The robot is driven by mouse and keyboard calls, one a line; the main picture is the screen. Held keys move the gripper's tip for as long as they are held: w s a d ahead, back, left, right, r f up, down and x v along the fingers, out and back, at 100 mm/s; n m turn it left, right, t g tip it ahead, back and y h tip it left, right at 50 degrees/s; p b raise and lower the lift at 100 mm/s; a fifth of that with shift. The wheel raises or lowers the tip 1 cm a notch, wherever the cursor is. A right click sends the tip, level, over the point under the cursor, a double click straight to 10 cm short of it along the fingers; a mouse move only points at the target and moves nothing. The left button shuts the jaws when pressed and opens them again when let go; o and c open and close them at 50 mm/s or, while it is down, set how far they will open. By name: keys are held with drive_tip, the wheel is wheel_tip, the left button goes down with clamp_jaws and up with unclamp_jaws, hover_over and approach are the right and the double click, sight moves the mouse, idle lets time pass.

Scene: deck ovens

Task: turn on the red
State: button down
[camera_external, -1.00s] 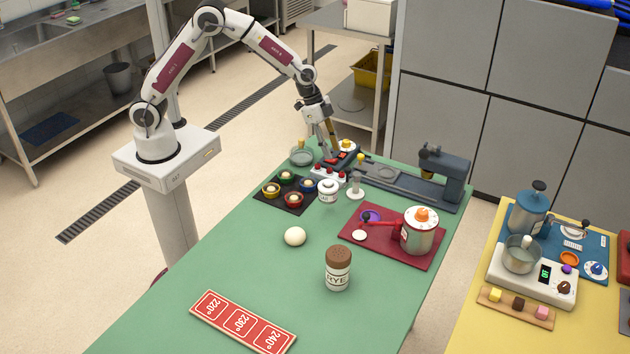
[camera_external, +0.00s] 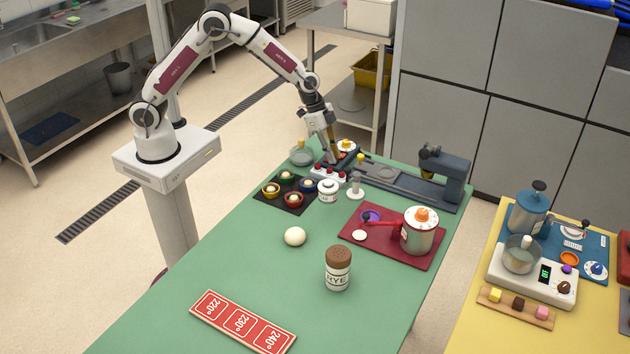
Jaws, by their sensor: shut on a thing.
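The red pad (camera_external: 435,262) lies at the right of the green table. On it stand a steel pot (camera_external: 418,235) with a white lid and orange knob, and a red arm (camera_external: 383,223) with a dark knob. My gripper (camera_external: 333,156) is at the table's far end, low over a dark block (camera_external: 347,161), well away from the red pad. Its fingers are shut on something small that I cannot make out. A white strip with red buttons (camera_external: 327,173) sits just in front of the dark block. The fingers hide part of the block.
A dark tray with coloured cups (camera_external: 286,197), a white jar (camera_external: 328,191), a white ball (camera_external: 295,236) and a rye shaker (camera_external: 338,268) stand nearer. A dark press (camera_external: 446,175) stands right of the gripper. The near left table is clear beside the red temperature board (camera_external: 243,322).

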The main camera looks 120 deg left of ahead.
sight(326, 160)
drive_tip(key=shift+w+d+g, duration=0.1)
drive_tip(key=shift+w+g, duration=0.2)
drive_tip(key=shift+g, duration=0.3)
idle(0.3)
drive_tip(key=c, duration=1.9)
unclamp_jaws()
drive_tip(key=shift+s, duration=0.1)
drive_tip(key=shift+v, duration=5.95)
